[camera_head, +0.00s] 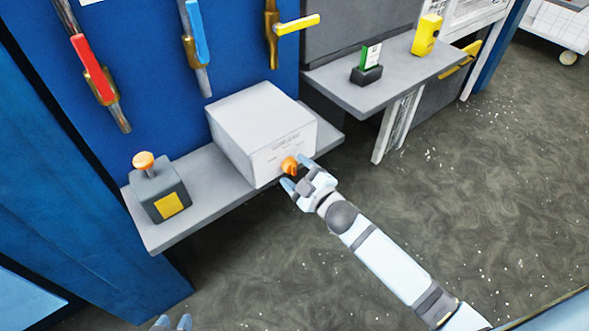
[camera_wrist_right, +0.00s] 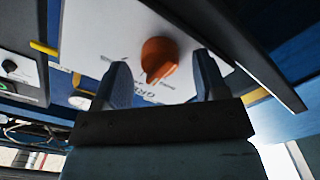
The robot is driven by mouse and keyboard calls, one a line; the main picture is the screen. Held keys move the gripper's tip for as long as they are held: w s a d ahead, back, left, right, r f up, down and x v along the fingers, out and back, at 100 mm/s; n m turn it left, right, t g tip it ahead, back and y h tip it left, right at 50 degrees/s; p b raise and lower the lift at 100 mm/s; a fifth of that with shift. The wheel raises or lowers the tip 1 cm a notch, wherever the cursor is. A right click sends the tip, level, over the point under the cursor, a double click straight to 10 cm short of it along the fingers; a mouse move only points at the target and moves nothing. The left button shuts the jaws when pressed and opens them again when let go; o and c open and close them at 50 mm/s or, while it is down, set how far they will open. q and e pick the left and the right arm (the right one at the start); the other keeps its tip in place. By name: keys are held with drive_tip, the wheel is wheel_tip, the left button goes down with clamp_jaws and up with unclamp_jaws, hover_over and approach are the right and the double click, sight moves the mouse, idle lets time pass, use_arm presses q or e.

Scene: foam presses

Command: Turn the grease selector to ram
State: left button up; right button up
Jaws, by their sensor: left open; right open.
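The grease selector is an orange knob (camera_head: 289,166) on the front face of a light grey box (camera_head: 262,128) standing on a grey shelf. My right gripper (camera_head: 297,177) is open right at the knob. In the right wrist view the orange knob (camera_wrist_right: 158,58) lies between the two spread fingers (camera_wrist_right: 162,85), with a visible gap to each. Printed lettering shows beside it, partly hidden; I cannot read which position the knob points to. My left gripper (camera_head: 172,323) is open and empty at the bottom edge, only its fingertips showing.
Red (camera_head: 92,68), blue (camera_head: 197,30) and yellow (camera_head: 298,25) lever valves hang on the blue panel above. A second shelf (camera_head: 385,83) holds a green-and-white item and a yellow device. Open floor lies right.

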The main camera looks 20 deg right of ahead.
use_arm(q)
drive_tip(key=shift+a+f, duration=0.15)
drive_tip(key=shift+a, duration=0.05)
use_arm(e)
drive_tip(key=v, duration=1.2)
drive_tip(key=shift+s, duration=0.35)
use_arm(q)
drive_tip(key=shift+d, duration=0.2)
use_arm(e)
drive_tip(key=shift+d, duration=0.15)
drive_tip(key=s+a+f+m+g+h, duration=0.3)
drive_tip(key=s+f+m+g, duration=0.3)
drive_tip(key=s+f+m, duration=0.5)
use_arm(q)
wheel_tip(320, 180, up, 14)
drive_tip(key=a+p, duration=0.1)
drive_tip(key=p, duration=1.5)
drive_tip(key=shift+s+a+m+t, duration=0.15)
drive_tip(key=shift+s+m+t, duration=0.15)
drive_tip(key=shift+s+m, duration=0.15)
use_arm(e)
wheel_tip(320, 180, up, 13)
drive_tip(key=d+n, duration=0.1)
drive_tip(key=shift+s+d, duration=0.2)
drive_tip(key=shift+s, duration=0.25)
use_arm(q)
drive_tip(key=shift+f, duration=0.2)
use_arm(e)
drive_tip(key=shift+f, duration=0.1)
